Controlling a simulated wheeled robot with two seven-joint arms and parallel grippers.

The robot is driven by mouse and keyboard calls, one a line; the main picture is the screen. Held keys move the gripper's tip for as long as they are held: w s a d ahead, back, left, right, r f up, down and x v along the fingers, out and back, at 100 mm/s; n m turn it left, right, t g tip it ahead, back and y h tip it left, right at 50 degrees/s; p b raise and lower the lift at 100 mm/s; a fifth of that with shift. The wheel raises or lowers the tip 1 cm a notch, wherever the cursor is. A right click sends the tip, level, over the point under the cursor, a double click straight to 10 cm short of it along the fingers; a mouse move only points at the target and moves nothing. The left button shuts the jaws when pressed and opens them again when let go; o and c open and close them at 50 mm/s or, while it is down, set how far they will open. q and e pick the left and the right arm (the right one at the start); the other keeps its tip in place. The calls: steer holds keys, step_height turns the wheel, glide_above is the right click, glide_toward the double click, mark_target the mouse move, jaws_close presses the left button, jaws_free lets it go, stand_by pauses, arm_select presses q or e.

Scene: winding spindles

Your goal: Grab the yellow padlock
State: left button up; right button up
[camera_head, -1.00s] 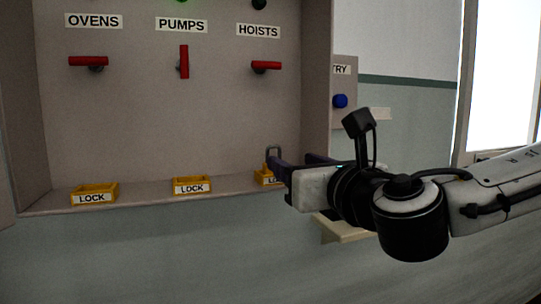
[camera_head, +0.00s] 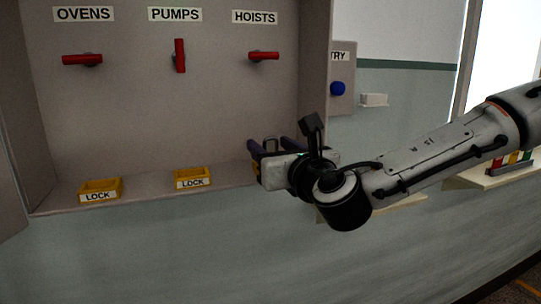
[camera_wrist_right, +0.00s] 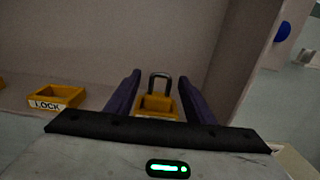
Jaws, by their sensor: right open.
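The yellow padlock (camera_wrist_right: 157,103) with its grey shackle stands upright between the two purple fingers of my right gripper (camera_wrist_right: 160,96) in the right wrist view. The fingers are open, one on each side of it, with a visible gap to each. My left gripper is not in view.
Two yellow LOCK trays, left (camera_head: 101,189) and middle (camera_head: 192,178), sit on the cabinet's bottom ledge. Red handles (camera_head: 180,56) are on the back panel above. The cabinet's right wall (camera_head: 317,60) stands close to my right gripper. A blue knob (camera_head: 338,88) is beyond it.

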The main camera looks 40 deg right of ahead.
steer(key=shift+w+d, duration=0.1)
steer(key=shift+w, duration=0.3)
steer(key=c, duration=1.1)
steer(key=shift+c, duration=0.2)
steer(key=shift+r, duration=0.15)
